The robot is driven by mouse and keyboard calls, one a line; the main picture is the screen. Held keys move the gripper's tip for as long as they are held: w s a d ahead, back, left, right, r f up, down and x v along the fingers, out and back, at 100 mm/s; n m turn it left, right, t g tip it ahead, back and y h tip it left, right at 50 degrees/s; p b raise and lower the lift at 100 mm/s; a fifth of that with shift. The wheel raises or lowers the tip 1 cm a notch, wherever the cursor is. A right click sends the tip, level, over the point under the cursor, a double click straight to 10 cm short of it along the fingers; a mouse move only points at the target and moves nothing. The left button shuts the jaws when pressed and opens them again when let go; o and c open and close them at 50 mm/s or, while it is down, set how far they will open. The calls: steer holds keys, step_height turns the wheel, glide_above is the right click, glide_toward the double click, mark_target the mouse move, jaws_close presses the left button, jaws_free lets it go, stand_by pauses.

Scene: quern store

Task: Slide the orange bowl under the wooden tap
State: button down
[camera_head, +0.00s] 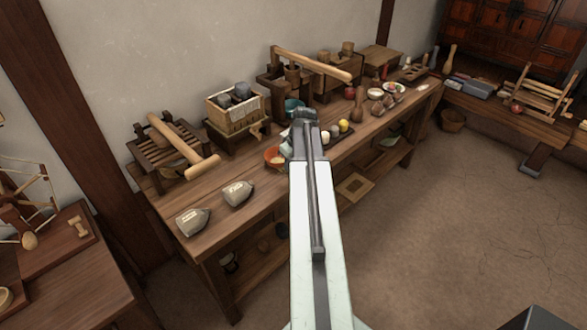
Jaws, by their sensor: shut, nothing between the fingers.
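The orange bowl (271,154) sits on the long wooden table, left of my arm's end; its right part is hidden behind my arm. Something pale shows inside it. My gripper (305,113) is at the far end of my outstretched arm, over the table, beyond and to the right of the bowl. It is small and dark in this view, and it looks shut and empty. A wooden box with cloth and dark blocks (237,105) stands on a low stand behind and left of the bowl.
A teal bowl (292,104) stands just behind my gripper. A slatted wooden frame with a mallet (172,150) is at the left; two grey sacks (237,192) lie near the front edge. A long-beamed wooden press (310,64) stands behind. Small bowls and fruit crowd the right.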

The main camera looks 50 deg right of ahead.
mark_target(271, 157)
steer(key=shift+w, duration=0.1)
steer(key=w, duration=0.9)
steer(key=shift+d, duration=0.3)
steer(key=shift+s+a, duration=0.1)
steer(key=shift+s, duration=0.2)
steer(key=shift+s+a, duration=0.2)
steer(key=shift+s, duration=1.05)
steer(key=shift+s+r+p, duration=0.7)
steer(key=shift+r+p, duration=0.2)
steer(key=shift+r, duration=0.05)
steer(key=p+v, duration=0.8)
steer(key=shift+d, duration=0.15)
